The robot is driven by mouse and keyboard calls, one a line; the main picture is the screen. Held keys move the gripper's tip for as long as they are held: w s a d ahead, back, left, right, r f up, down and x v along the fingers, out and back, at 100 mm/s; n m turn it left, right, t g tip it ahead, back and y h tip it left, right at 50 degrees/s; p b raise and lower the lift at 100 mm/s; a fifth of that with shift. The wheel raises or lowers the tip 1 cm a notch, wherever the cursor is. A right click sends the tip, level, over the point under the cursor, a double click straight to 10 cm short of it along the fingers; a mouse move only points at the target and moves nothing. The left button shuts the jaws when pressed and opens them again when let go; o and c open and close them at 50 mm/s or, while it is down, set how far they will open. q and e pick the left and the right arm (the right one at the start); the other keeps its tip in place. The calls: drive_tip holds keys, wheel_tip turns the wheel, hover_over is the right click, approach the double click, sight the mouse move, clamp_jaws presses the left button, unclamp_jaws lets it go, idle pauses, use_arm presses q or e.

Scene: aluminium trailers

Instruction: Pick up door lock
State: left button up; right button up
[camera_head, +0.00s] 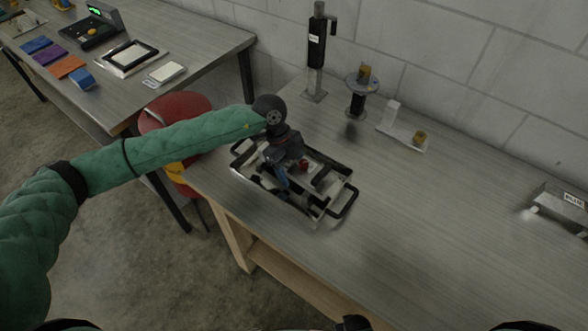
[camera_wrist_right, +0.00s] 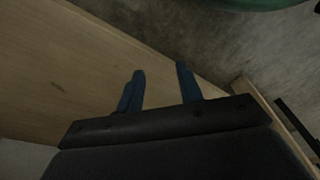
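A metal tray (camera_head: 233,168) with black handles stands on the near left part of the workbench and holds several dark and metallic parts. I cannot tell for certain which of them is the door lock. My left gripper (camera_head: 281,184) points down into the tray, with its blue fingers among the parts. Its fingertips are partly hidden, so I cannot see whether it holds anything.
On the workbench (camera_head: 420,240), a black-and-silver post device (camera_head: 316,50), a spool-like stand (camera_head: 357,95) and a small plate (camera_head: 398,138) stand behind the tray. A metal box (camera_head: 560,207) is far right. The bench's right front is clear.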

use_arm(q)
clamp_jaws()
drive_tip(key=shift+r, duration=0.1)
drive_tip(key=shift+r, duration=0.1)
